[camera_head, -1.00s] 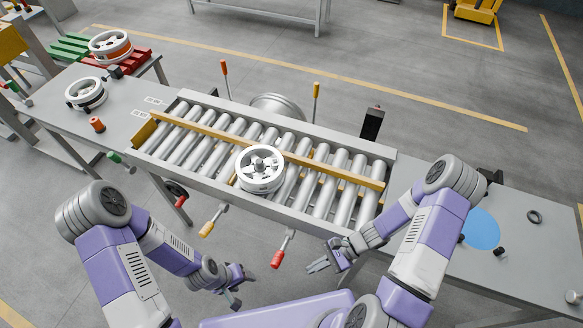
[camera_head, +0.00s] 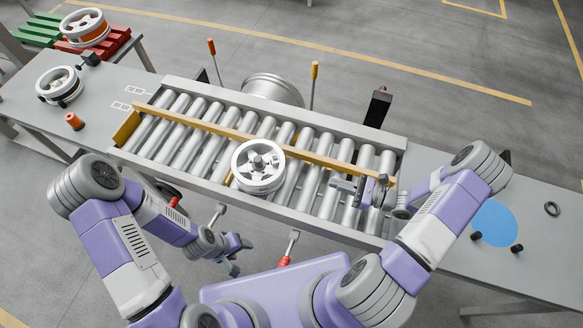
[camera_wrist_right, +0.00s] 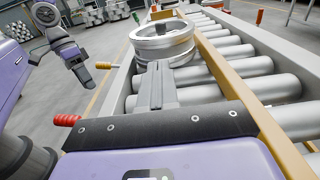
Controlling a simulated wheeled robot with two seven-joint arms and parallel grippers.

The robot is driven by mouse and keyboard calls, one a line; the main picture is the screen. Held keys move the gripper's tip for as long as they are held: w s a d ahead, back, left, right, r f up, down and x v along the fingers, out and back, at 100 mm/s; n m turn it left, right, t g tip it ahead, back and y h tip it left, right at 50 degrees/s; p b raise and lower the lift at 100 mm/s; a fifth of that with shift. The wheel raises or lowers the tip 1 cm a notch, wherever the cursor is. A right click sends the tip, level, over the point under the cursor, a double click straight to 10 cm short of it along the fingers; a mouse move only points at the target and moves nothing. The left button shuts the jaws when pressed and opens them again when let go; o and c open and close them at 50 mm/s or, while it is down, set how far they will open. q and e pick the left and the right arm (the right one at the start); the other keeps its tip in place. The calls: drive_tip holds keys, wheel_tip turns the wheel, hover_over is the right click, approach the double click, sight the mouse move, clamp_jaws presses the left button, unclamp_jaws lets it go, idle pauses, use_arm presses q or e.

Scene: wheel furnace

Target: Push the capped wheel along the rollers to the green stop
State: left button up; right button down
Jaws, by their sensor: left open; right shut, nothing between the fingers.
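The silver wheel with a grey cap at its hub (camera_head: 258,167) lies flat on the rollers (camera_head: 208,155), near the middle of the conveyor. In the right wrist view the wheel (camera_wrist_right: 163,45) is straight ahead of the fingers. My right gripper (camera_head: 340,185) is shut and empty, low over the rollers to the right of the wheel, with a gap in the head view. Its closed fingers (camera_wrist_right: 156,85) point at the wheel. My left gripper (camera_head: 241,257) is open and empty, in front of the conveyor. A small green handle (camera_wrist_right: 137,17) shows at the far end; I cannot tell whether it is the stop.
A yellow guide rail (camera_head: 210,127) runs along the rollers behind the wheel. A yellow block (camera_head: 126,128) sits at the left end. Red handle (camera_head: 284,260) sticks out in front. The rollers left of the wheel are clear.

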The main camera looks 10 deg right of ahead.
drive_tip(key=f, duration=0.1)
drive_tip(key=w+f+b, duration=0.1)
drive_tip(key=f+b, duration=0.1)
drive_tip(key=shift+w+a+f, duration=0.1)
drive_tip(key=shift+w+f, duration=0.05)
drive_tip(key=shift+w, duration=0.15)
drive_tip(key=shift+a, duration=0.15)
use_arm(q)
drive_tip(key=f, duration=0.1)
drive_tip(key=w+f, duration=0.1)
drive_tip(key=shift+w+f, duration=0.1)
drive_tip(key=shift+f, duration=0.25)
use_arm(e)
drive_tip(key=x, duration=1.3)
drive_tip(key=shift+w+a, duration=0.15)
drive_tip(key=shift+a, duration=0.05)
